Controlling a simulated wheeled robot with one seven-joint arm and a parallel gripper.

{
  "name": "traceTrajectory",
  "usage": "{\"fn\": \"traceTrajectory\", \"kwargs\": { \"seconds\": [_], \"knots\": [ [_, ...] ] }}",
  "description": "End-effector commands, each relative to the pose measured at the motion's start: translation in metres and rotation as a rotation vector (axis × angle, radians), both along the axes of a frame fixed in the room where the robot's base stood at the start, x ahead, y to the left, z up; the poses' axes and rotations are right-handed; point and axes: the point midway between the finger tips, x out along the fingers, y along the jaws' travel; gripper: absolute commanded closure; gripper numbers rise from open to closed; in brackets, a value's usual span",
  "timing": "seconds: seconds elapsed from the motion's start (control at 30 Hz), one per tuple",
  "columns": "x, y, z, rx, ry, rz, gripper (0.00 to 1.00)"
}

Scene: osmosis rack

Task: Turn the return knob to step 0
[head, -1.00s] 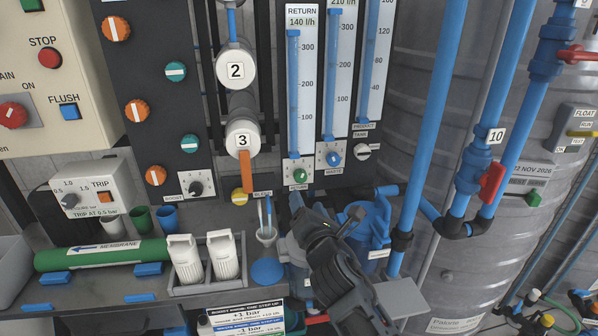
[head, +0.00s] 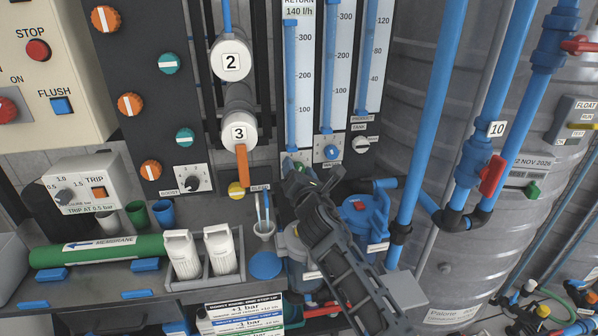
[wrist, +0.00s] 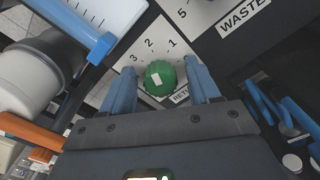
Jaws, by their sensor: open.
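The green return knob (wrist: 160,77) sits on its white dial plate in the wrist view, with the numbers 1, 2 and 3 visible above it. A white mark shows on the left part of its face. I cannot clearly tell which step it points at; no 0 is readable. My gripper (wrist: 166,82) is open, its blue fingers on the left and right of the knob. I cannot tell whether they touch it. In the head view my gripper (head: 291,171) is at the return plate under the RETURN flow tube (head: 291,90) and largely hides the knob.
The blue waste knob (head: 331,152) is just right of the return plate. An orange lever (head: 242,165) hangs to the left. Below are a cup with sticks (head: 264,230) and a blue housing (head: 365,215). Blue pipes (head: 430,120) stand to the right.

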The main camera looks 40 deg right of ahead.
Motion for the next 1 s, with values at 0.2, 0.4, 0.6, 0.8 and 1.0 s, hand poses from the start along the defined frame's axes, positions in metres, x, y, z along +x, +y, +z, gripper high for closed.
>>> {"fn": "traceTrajectory", "kwargs": {
  "seconds": [0.2, 0.4, 0.6, 0.8, 1.0],
  "knots": [
    [-0.0003, 0.0003, -0.0003, 0.0, 0.0, 0.0, 0.48],
    [-0.0003, 0.0004, -0.0002, 0.0, 0.001, 0.001, 0.68],
    [-0.0004, 0.0003, -0.0004, 0.0, 0.001, 0.001, 0.87],
    [-0.0004, 0.0004, -0.0005, 0.002, 0.0, 0.001, 0.95],
    [-0.0002, 0.0011, -0.0012, 0.036, -0.022, 0.001, 0.95]
  ]
}}
